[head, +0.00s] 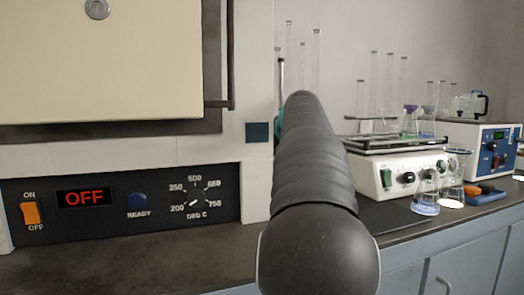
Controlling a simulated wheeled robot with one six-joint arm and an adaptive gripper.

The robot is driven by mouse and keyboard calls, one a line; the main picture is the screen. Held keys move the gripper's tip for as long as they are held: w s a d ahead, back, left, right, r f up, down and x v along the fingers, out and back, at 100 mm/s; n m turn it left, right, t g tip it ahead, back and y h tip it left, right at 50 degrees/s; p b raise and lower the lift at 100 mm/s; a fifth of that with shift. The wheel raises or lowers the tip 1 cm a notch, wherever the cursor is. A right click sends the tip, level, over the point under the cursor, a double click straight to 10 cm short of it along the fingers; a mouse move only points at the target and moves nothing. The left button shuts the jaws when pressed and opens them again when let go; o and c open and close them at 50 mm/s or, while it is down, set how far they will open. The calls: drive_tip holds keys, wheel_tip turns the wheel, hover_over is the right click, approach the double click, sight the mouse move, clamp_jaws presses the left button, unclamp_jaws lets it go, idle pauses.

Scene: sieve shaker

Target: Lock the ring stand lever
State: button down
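I cannot make out a ring stand or its lever in the head view. A large dark ribbed shape, which looks like my own arm, rises through the middle and hides part of the bench behind it. My gripper does not show.
A furnace (100,70) stands at the left, its panel (100,222) reading OFF. Right of the arm, a white shaker (385,178) carries flasks. Two flasks (426,192) stand before it. A blue-and-white device (480,148) is farther right. The dark bench (120,270) is bare at front left.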

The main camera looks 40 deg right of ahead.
drive_tip(key=shift+f, duration=0.4)
drive_tip(key=shift+d+r, duration=0.1)
drive_tip(key=shift+s+d+r, duration=0.2)
drive_tip(key=shift+s+d, duration=0.05)
drive_tip(key=shift+d, duration=0.3)
drive_tip(key=w+a+v, duration=0.1)
drive_tip(key=a+v, duration=0.1)
drive_tip(key=v, duration=1.1)
drive_tip(key=shift+s+a+p, duration=0.3)
drive_tip(key=shift+a+p, duration=0.1)
drive_tip(key=shift+a, duration=0.15)
